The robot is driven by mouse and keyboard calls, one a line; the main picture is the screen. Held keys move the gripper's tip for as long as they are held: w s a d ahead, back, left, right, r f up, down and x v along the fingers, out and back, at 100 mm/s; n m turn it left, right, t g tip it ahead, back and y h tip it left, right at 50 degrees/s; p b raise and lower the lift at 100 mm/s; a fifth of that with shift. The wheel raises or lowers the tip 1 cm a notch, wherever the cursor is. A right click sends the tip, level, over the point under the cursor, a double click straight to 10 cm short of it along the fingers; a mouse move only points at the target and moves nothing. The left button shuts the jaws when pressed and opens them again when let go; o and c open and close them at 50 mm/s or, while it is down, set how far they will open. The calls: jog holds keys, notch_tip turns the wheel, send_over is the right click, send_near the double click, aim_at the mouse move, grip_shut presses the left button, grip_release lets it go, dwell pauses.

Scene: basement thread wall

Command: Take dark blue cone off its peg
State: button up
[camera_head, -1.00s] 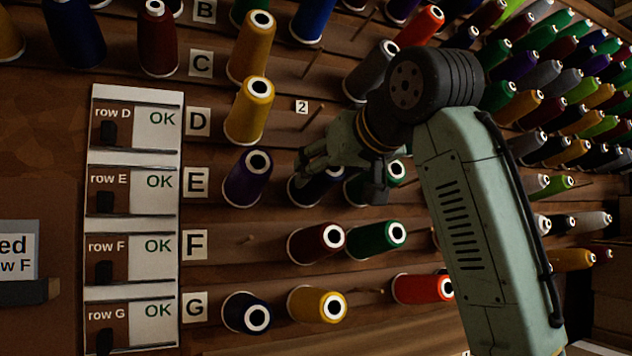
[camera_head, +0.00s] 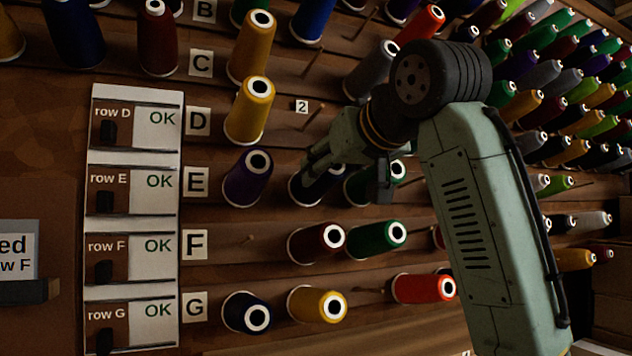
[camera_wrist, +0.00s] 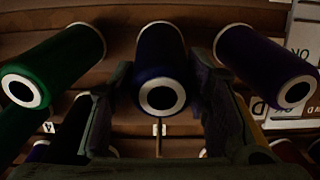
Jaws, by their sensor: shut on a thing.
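The dark blue cone (camera_head: 305,190) is in row E, right of a purple cone (camera_head: 245,182). My gripper (camera_head: 314,168) is at this cone and partly hides it in the head view. In the wrist view the dark blue cone (camera_wrist: 160,65) lies between the two fingers of my gripper (camera_wrist: 163,75), its white-ringed tip toward the camera. The gripper is shut on it. The cone's base is close to the wall, about level with its neighbours' bases. The cone's own peg is hidden, so I cannot tell how far it is seated.
A green cone (camera_wrist: 55,65) and the purple cone (camera_wrist: 265,70) flank the fingers closely. An empty peg (camera_head: 315,118) sticks out in row D by the label 2. Row F below has a dark red cone (camera_head: 317,243) and a green cone (camera_head: 376,238).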

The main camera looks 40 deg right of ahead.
jog(key=v, duration=1)
jog(key=shift+s, duration=0.3)
jog(key=shift+f, duration=0.1)
